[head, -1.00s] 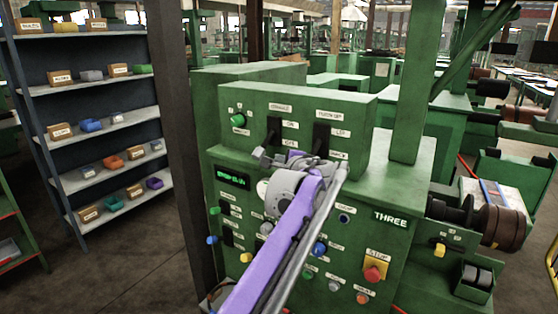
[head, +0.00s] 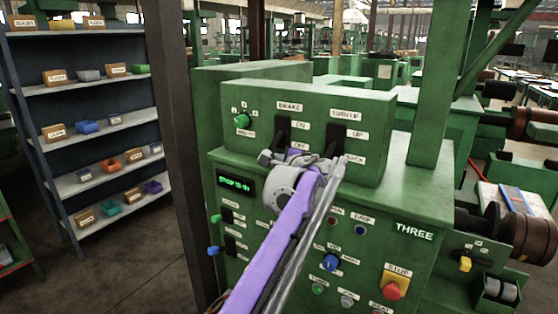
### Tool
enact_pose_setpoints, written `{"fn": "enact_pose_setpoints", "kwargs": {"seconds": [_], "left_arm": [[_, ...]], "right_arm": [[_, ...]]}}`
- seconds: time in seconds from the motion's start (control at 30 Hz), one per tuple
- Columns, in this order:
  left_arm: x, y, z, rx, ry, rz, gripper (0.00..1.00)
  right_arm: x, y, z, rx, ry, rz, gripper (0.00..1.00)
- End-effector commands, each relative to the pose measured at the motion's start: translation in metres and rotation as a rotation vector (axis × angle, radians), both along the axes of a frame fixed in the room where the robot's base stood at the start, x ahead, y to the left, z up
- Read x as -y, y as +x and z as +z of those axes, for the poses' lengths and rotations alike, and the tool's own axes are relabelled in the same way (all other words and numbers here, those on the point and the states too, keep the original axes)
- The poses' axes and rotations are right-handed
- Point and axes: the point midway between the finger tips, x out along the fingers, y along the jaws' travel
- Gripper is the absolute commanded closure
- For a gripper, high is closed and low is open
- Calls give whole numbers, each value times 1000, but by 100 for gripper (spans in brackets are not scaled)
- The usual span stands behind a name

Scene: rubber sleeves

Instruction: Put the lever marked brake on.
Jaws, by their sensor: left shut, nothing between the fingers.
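The brake lever (head: 282,134) is a black handle in an upright slot on the front of the green upper box, under a label reading BRAKE (head: 290,106). An ON label sits to the upper right of it and an OFF label lower down, partly hidden. The handle leans out toward its lower end, near the OFF level; its exact setting is hard to tell. My left gripper (head: 268,158) is shut and empty just below the lever's lower end in the picture. I cannot tell whether it touches the lever. My right gripper is not in view.
A second black lever (head: 334,138), with an UP label, is just right of the brake lever. A green knob (head: 241,120) is on the left. Below are a lit display (head: 235,184), several buttons and a red stop button (head: 390,290). A dark post (head: 182,130) stands left.

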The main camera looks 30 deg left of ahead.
Motion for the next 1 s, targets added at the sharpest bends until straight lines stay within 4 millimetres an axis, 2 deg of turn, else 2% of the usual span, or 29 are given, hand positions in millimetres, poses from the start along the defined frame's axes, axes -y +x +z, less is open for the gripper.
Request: {"fn": "enact_pose_setpoints", "kwargs": {"seconds": [1.0], "left_arm": [[-1, -7, 12, -151, 12, 1, 100]], "right_arm": [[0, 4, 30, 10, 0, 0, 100]]}}
